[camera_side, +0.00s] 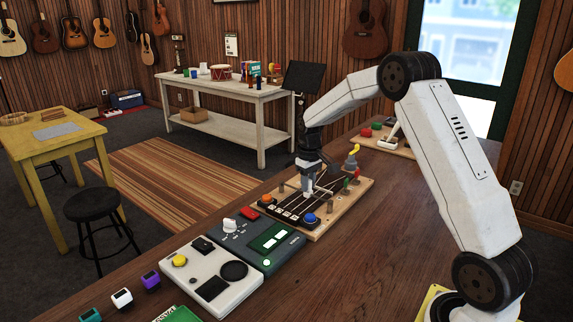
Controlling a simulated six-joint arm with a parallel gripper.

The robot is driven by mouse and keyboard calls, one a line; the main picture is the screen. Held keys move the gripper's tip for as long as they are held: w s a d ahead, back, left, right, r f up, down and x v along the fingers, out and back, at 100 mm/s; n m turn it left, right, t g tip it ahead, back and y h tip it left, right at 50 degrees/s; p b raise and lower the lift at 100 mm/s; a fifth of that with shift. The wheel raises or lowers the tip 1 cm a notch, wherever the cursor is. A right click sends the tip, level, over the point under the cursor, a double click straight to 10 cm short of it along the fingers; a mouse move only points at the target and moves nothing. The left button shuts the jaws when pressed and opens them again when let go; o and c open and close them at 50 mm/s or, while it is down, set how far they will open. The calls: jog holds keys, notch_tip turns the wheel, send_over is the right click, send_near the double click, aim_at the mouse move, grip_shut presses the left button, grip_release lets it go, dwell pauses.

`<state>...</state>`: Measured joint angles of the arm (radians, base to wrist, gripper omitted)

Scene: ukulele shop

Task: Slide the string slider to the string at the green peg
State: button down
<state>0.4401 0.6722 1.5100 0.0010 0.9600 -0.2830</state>
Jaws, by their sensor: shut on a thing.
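The string board (324,226) is a light wooden base with a dark panel and several strings running across it. A small green peg (346,183) stands near its right end. My gripper (308,193) points down over the middle of the board, left of the green peg. It is shut on what appears to be the string slider. The slider is mostly hidden by the fingers and too small to make out. I cannot tell which string it is at.
A green-grey device (265,240) and a pale device (210,278) lie in front. The tabletop to the right is clear.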

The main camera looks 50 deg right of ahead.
jog(key=shift+s, duration=1.5)
jog(key=shift+c, duration=2.4)
grip_release()
jog(key=shift+s, duration=0.1)
jog(key=shift+r, duration=0.15)
notch_tip(320, 180, up, 8)
jog(key=shift+f, duration=0.2)
